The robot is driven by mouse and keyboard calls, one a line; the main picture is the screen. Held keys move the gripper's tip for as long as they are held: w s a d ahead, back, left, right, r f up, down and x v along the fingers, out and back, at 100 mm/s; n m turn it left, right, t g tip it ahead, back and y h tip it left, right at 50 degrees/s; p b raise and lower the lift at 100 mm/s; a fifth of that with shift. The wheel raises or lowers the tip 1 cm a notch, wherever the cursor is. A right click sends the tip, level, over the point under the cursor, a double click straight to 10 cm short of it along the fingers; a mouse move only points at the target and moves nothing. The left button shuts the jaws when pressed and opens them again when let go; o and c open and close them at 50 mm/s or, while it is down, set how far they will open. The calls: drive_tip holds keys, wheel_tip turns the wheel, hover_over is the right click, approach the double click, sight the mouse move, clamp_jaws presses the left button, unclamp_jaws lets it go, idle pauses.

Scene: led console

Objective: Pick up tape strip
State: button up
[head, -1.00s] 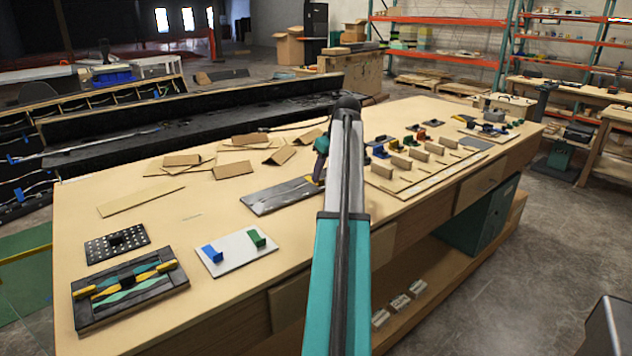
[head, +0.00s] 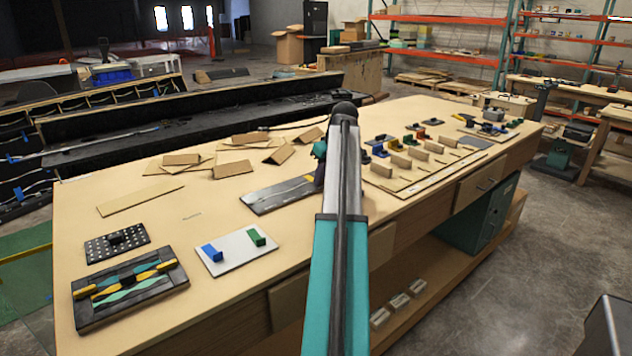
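A small, thin pale strip (head: 192,216) lies flat on the bare table top left of centre; it may be the tape strip, but it is too small to be sure. A longer tan strip (head: 140,198) lies to its left and looks like cardboard. My arm reaches away over the table's front edge. A teal part near its far end (head: 320,150) shows just left of the arm, above the far right end of a dark grey panel (head: 278,194). My gripper's fingers are hidden behind the arm, so whether they hold anything does not show.
At the table's left front are a dark tray (head: 130,310) with yellow and teal pieces, a perforated black plate (head: 98,253), and a white plate (head: 225,262) with blue and green blocks. Cardboard pieces (head: 232,169) lie behind. Several small fixtures line a board (head: 410,187) to the right.

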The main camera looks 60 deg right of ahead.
clamp_jaws()
drive_tip(key=shift+r, duration=1.75)
drive_tip(key=s+a, duration=0.1)
drive_tip(key=s, duration=0.4)
drive_tip(key=s+a+r+b, duration=0.1)
drive_tip(key=s+a, duration=0.1)
drive_tip(key=s, duration=0.3)
drive_tip(key=s+a, duration=0.2)
drive_tip(key=s, duration=0.3)
drive_tip(key=shift+s+r+b, duration=0.1)
drive_tip(key=shift+r+b, duration=0.1)
drive_tip(key=shift+b, duration=0.2)
drive_tip(key=shift+r, duration=0.1)
drive_tip(key=shift+r+p, duration=1.7)
drive_tip(key=shift+r, duration=0.25)
